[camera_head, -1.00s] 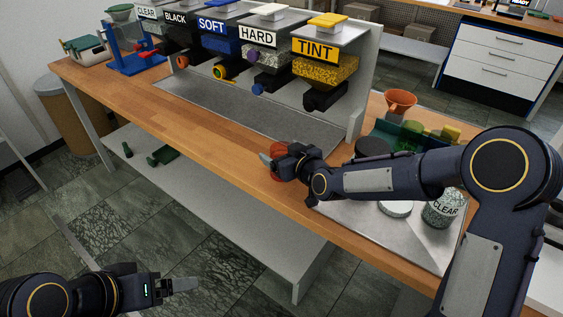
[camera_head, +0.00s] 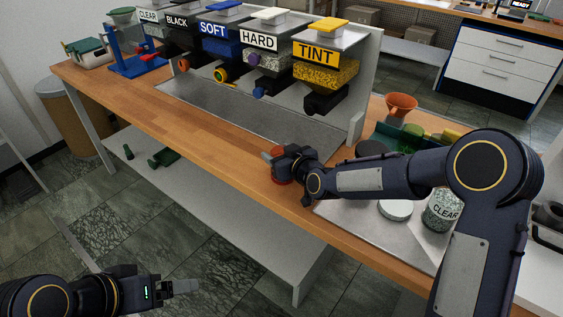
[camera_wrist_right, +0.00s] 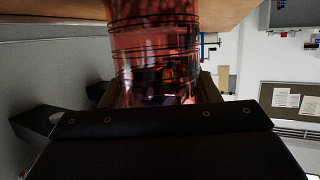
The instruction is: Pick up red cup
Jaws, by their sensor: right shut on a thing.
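The red cup (camera_head: 281,181) is at the front edge of the wooden bench, mostly hidden behind my right gripper (camera_head: 273,157). In the right wrist view the cup (camera_wrist_right: 153,45) is clear, reddish and ribbed, and stands between the fingers. My right gripper is shut on it. I cannot tell whether the cup's base touches the bench. My left gripper (camera_head: 180,288) is low at the left, over the floor and far from the cup. It is seen from the side, so its opening cannot be judged.
Labelled dispensers, including TINT (camera_head: 316,52), stand behind on the wooden bench (camera_head: 200,133). An orange funnel (camera_head: 401,103), a dark round lid (camera_head: 371,148) and a CLEAR jar (camera_head: 443,211) are at the right, near my right arm. The bench left of the cup is clear.

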